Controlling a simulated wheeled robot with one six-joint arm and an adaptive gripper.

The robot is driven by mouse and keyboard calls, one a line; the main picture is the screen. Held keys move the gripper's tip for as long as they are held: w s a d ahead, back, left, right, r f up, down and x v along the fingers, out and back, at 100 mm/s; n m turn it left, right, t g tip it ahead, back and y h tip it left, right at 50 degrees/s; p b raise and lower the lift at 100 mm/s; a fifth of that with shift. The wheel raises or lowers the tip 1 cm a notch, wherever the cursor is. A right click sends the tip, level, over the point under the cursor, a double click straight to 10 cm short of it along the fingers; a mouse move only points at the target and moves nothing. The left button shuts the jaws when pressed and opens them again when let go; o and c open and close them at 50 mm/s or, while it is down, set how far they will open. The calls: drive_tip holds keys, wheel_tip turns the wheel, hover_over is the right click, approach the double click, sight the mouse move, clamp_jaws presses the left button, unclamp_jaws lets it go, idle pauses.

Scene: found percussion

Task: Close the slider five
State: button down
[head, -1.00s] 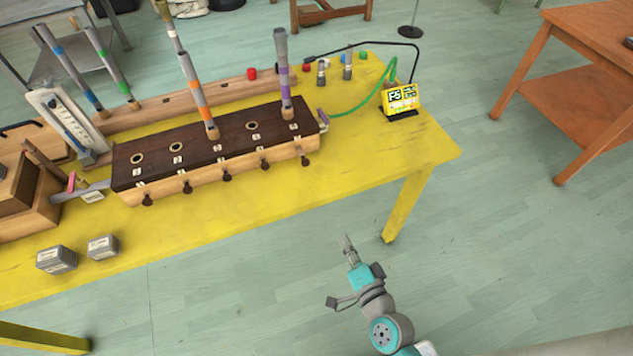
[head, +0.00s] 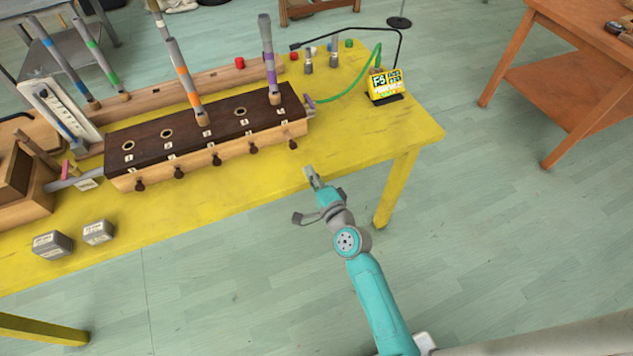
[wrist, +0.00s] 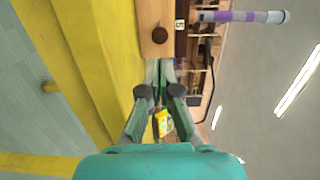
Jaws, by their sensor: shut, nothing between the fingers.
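A long wooden box (head: 162,168) with a dark top lies on the yellow table, with a row of dark knobs along its front. The rightmost knob, slider five (head: 292,145), sticks out a little further than the others. In the wrist view this round knob (wrist: 159,35) sits beside the label 5 (wrist: 180,24). My gripper (head: 310,172) is shut and empty, in front of the box's right end near the table's front edge. In the wrist view my fingertips (wrist: 160,65) are just below the knob, with no clear contact.
A purple-banded tube (head: 268,60) stands at the box's right end, and an orange-banded tube (head: 185,80) further left. A yellow display (head: 384,86) with a green cable stands right. Two grey blocks (head: 52,244) (head: 97,232) sit front left.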

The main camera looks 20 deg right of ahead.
sight(295, 146)
drive_tip(key=w, duration=0.8)
drive_tip(key=shift+a, duration=0.3)
drive_tip(key=shift+w, duration=1.8)
drive_tip(key=shift+r, duration=0.1)
